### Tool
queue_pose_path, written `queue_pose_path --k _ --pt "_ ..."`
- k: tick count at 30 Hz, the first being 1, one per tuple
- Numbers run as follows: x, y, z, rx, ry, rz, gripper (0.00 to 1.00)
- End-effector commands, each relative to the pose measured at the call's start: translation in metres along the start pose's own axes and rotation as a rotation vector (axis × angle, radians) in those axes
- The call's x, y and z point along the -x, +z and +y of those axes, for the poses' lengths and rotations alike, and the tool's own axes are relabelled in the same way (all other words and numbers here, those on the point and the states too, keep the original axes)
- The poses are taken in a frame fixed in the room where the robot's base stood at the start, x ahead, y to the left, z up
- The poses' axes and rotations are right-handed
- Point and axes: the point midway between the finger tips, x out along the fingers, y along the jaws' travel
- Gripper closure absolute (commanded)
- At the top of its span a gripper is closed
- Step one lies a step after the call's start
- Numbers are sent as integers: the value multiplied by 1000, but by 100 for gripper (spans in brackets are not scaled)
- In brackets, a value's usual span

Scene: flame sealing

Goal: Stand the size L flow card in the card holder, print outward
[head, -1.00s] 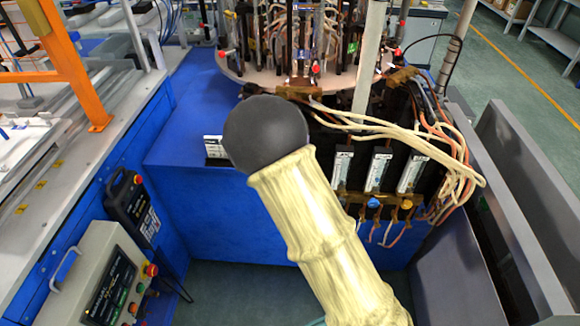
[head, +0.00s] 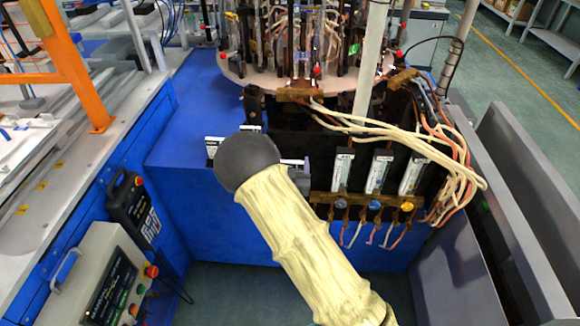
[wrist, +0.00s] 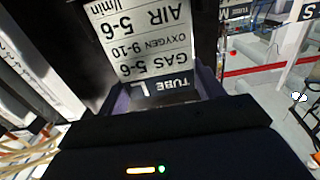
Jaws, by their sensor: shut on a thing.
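The size L flow card (wrist: 145,45) fills the upper middle of the wrist view, its print facing the camera and upside down. It reads TUBE L, with gas, oxygen and air figures. My gripper (wrist: 163,92) is shut on its TUBE L end, with purple fingers at both sides. In the head view my arm hides most of the gripper; a purple finger and a white edge show just right of the wrist. Two small white cards stand on the blue bench, a left one (head: 213,146) and a farther one (head: 250,128). I cannot make out the empty card holder.
Three flowmeters (head: 377,172) stand on the right with knobs below. Pale hoses (head: 400,138) loop above them. The round burner table (head: 270,80) is behind. The blue bench top (head: 185,120) is clear at left.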

Motion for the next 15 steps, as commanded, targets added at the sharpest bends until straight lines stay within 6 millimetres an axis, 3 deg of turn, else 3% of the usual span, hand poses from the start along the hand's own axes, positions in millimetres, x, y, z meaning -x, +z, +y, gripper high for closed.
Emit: queue_pose_path --k 3,14,15 --pt "1 10 -2 1 -5 0 56" --pt "2 13 -5 0 -9 1 56" --pt "2 12 -5 0 -9 1 27"
